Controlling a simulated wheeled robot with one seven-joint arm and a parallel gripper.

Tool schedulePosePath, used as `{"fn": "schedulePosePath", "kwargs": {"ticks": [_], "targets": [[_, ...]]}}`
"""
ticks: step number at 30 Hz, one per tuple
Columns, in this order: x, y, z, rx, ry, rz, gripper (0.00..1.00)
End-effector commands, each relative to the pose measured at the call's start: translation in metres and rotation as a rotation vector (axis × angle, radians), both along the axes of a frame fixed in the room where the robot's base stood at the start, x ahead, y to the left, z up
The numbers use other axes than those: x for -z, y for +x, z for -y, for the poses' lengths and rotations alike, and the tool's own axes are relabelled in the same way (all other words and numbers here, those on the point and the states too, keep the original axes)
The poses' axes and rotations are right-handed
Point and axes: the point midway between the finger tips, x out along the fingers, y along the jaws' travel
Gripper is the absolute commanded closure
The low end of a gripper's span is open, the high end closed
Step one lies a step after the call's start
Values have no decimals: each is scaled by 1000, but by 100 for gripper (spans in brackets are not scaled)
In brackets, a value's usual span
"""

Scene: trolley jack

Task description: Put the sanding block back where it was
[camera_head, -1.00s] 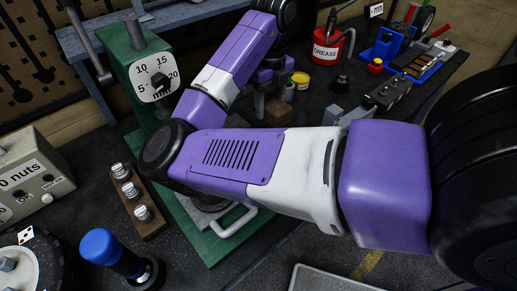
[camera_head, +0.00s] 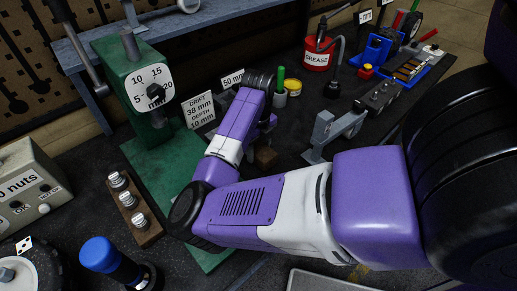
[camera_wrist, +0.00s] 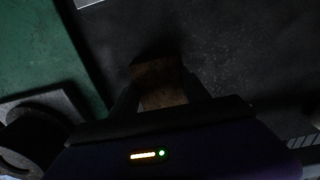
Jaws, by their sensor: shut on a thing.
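The sanding block (camera_wrist: 160,84) is a small brown block, dim in the wrist view. My gripper (camera_wrist: 161,92) is shut on it, with one finger on each side. In the head view the brown block (camera_head: 266,157) shows below my wrist, just right of the green press base. My arm hides part of the gripper there. The block is over or near the dark bench top; I cannot tell whether it touches it.
The green press (camera_head: 135,80) stands left, its base (camera_wrist: 35,50) beside the block. A grey bracket (camera_head: 330,135) is to the right. A cup with a green handle (camera_head: 280,92) and a yellow tin (camera_head: 293,88) stand behind. A rack with metal pieces (camera_head: 133,208) is at left.

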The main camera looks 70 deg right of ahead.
Motion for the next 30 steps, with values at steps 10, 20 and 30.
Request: {"fn": "schedulePosePath", "kwargs": {"ticks": [10,20,30], "targets": [[4,0,0,1,-1,0,100],[4,0,0,1,-1,0,24],[-10,1,1,0,-4,3,24]]}}
